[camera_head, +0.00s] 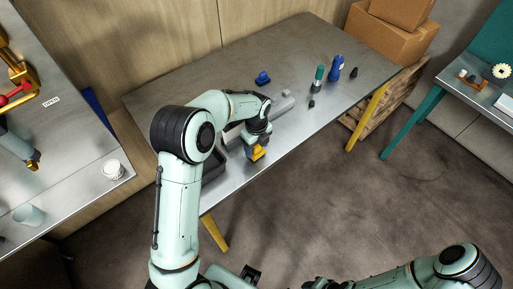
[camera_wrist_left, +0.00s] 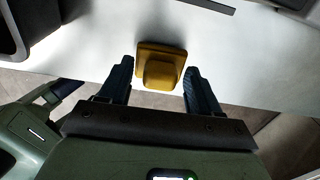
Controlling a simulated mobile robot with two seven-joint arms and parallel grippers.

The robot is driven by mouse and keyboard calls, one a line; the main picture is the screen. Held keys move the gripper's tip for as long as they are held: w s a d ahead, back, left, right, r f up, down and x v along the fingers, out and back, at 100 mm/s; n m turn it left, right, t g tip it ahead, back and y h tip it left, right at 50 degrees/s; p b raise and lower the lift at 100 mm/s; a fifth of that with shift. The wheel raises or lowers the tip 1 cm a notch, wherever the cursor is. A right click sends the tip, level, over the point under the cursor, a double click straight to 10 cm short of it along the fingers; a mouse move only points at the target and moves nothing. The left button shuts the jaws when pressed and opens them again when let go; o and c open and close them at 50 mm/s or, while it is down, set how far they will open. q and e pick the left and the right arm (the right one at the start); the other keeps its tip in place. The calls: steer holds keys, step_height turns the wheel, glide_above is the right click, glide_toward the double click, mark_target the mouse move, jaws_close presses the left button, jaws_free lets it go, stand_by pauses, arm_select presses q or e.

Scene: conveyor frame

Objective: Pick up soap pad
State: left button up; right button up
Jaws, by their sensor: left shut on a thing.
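The soap pad, a small yellow block with a raised top (camera_wrist_left: 161,72), is at the front edge of the grey metal table (camera_head: 185,92). It also shows in the head view (camera_head: 258,153), partly covered by the gripper. My left gripper (camera_wrist_left: 160,82) comes down over it, with one dark finger on each side. The fingers are shut on the pad. It looks to be at or just above the tabletop; I cannot tell whether it touches. My right arm crosses the bottom right of the head view, and its fingers do not show.
A dark tray (camera_head: 213,168) lies left of the gripper, partly behind my arm. A grey block (camera_head: 281,105), a blue item (camera_head: 262,78), a green-topped bottle (camera_head: 318,77) and a blue bottle (camera_head: 335,68) stand farther back. The table's back left is clear.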

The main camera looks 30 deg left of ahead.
arm_select(q)
step_height(320, 180, up, 19)
steer(key=p, duration=0.2)
arm_select(e)
steer(key=w+r, duration=0.2)
steer(key=shift+w+r, duration=0.1)
steer(key=shift+r, duration=0.3)
arm_select(q)
steer(key=shift+o, duration=0.9)
steer(key=shift+c, duration=0.3)
